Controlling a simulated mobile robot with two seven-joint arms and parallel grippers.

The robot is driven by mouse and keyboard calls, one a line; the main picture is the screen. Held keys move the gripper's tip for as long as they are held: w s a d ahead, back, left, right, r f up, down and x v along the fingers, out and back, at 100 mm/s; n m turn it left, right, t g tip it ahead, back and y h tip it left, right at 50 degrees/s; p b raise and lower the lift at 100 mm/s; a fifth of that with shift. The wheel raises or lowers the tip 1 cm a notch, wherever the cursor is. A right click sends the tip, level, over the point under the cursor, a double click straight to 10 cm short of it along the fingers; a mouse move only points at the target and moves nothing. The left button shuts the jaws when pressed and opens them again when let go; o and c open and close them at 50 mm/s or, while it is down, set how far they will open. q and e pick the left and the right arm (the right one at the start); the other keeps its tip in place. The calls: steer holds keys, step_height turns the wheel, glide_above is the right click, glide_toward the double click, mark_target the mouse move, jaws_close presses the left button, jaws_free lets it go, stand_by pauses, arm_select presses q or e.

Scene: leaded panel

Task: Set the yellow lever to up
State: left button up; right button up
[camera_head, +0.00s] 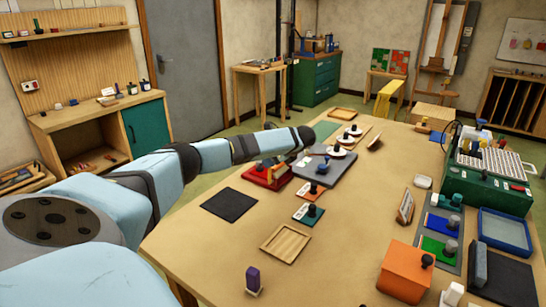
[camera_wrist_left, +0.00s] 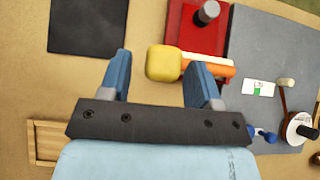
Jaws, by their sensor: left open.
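A yellow block-shaped end (camera_wrist_left: 164,63), which I take for the yellow lever's handle, shows in the left wrist view beside an orange and white part and below a red base (camera_wrist_left: 190,38) with a dark knob. My left gripper (camera_wrist_left: 159,74) is open, and the yellow end appears between its fingertips; I cannot tell whether they touch or how high they are. In the head view my left gripper (camera_head: 304,137) reaches over the table beyond the red base (camera_head: 267,179). The lever is not clear there. My right gripper is not in view.
A grey panel (camera_head: 325,181) lies right of the red base and a dark mat (camera_head: 229,204) left of it. A wooden tray (camera_head: 285,243), an orange box (camera_head: 404,272) and a green case (camera_head: 490,187) stand on the table. Its near left area is clear.

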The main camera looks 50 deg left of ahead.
arm_select(q)
steer(key=v, duration=1.3)
steer(key=shift+d+r+b, duration=0.25)
steer(key=shift+d+b, duration=0.05)
steer(key=shift+d, duration=0.05)
steer(key=shift+w, duration=0.1)
